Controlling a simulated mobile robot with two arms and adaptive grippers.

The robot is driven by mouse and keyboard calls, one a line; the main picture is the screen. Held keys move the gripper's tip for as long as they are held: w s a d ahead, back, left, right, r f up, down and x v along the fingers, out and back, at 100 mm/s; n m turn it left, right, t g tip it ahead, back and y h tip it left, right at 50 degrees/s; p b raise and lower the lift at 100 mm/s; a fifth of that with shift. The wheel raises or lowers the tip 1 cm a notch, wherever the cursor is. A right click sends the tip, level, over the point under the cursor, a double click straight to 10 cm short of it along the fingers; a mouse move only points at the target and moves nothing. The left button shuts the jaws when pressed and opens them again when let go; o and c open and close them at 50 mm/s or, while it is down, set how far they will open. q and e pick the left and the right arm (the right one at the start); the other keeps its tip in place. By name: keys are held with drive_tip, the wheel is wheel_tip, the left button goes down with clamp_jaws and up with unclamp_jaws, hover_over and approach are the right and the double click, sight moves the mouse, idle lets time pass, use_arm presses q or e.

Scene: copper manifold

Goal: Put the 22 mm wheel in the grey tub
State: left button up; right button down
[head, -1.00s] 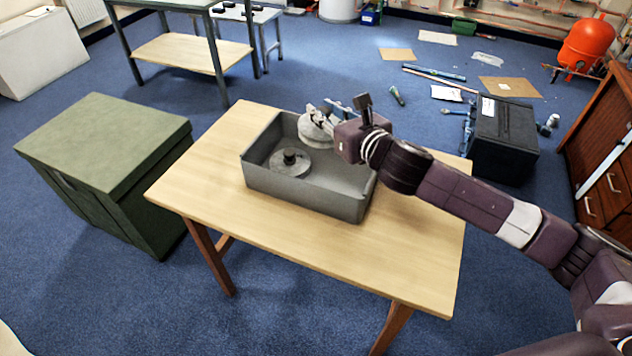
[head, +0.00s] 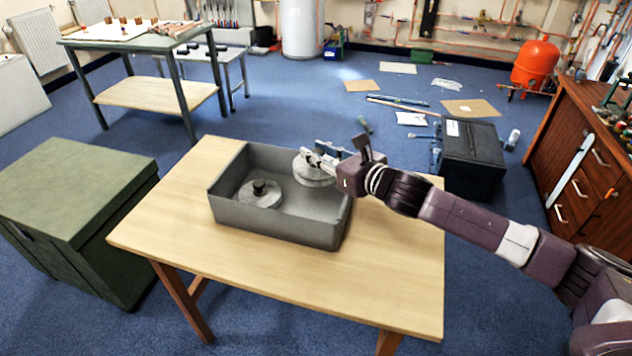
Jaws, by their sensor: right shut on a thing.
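The grey tub (head: 275,226) stands on the wooden table. One round grey wheel (head: 258,200) with a dark hub lies flat inside its left part. My right gripper (head: 318,160) is shut on a second, paler grey wheel (head: 313,176), at the back right part of the tub. The gripper hides some of this wheel. I cannot tell whether the held wheel touches the tub, and no size marking is readable on either wheel. My left gripper is not in view.
The wooden table (head: 170,226) has bare top left and in front of the tub. A green chest (head: 75,190) stands to the left, a black case (head: 472,160) on the floor behind right. A workbench (head: 150,45) with copper parts is at the back left.

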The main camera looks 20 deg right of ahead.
wheel_tip(320, 180, down, 8)
idle(0.5)
drive_tip(key=shift+b, duration=0.3)
